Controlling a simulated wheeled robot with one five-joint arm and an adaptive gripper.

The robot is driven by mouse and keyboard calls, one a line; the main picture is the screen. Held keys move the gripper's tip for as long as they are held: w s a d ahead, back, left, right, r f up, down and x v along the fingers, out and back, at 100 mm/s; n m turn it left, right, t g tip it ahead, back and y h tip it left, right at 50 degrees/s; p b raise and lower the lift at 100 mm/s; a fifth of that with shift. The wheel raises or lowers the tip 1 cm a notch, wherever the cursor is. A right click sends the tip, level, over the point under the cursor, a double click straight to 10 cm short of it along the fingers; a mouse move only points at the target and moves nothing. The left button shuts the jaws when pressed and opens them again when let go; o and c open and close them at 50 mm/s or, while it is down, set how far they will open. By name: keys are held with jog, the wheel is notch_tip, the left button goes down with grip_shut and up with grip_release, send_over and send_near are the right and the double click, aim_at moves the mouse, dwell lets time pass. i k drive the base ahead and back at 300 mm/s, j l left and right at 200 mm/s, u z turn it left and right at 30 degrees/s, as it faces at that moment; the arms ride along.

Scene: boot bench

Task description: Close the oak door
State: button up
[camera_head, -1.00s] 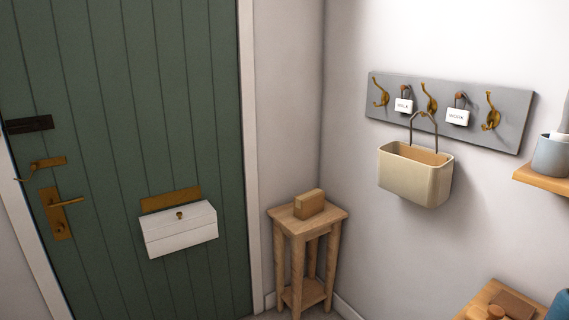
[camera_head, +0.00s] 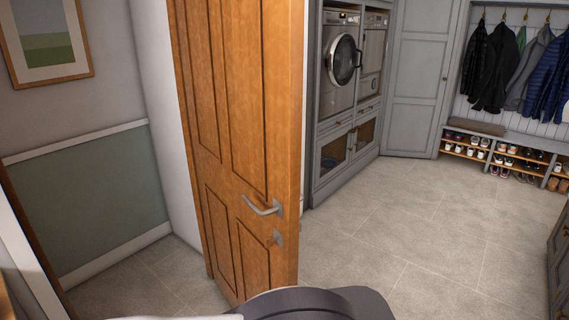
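The oak door (camera_head: 222,130) stands ajar in the middle of the head view, swung out from the wall on the left. It is warm brown wood with recessed panels. A silver lever handle (camera_head: 262,207) is on its face near the free edge, with a small metal plate below it. The free edge of the door faces me. My gripper is not in view. A dark rounded part of my own body shows at the bottom and hides the floor there.
Open tiled floor (camera_head: 430,232) lies right of the door. Grey cabinets with a washing machine (camera_head: 340,60) stand behind it. A boot bench (camera_head: 500,150) with shoes sits under hanging coats at the back right. A framed picture (camera_head: 45,38) hangs on the left wall.

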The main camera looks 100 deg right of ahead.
aim_at(243, 62)
jog(key=k+l+z, duration=0.2)
jog(key=k+l, duration=0.25)
jog(key=k+l+z, duration=0.2)
jog(key=k+l, duration=0.3)
jog(key=k+l+z, duration=0.2)
jog(key=k+l, duration=0.2)
jog(key=l, duration=0.2)
jog(key=k+l+z, duration=0.2)
jog(key=l, duration=0.75)
jog(key=l+z, duration=0.25)
jog(key=l, duration=0.7)
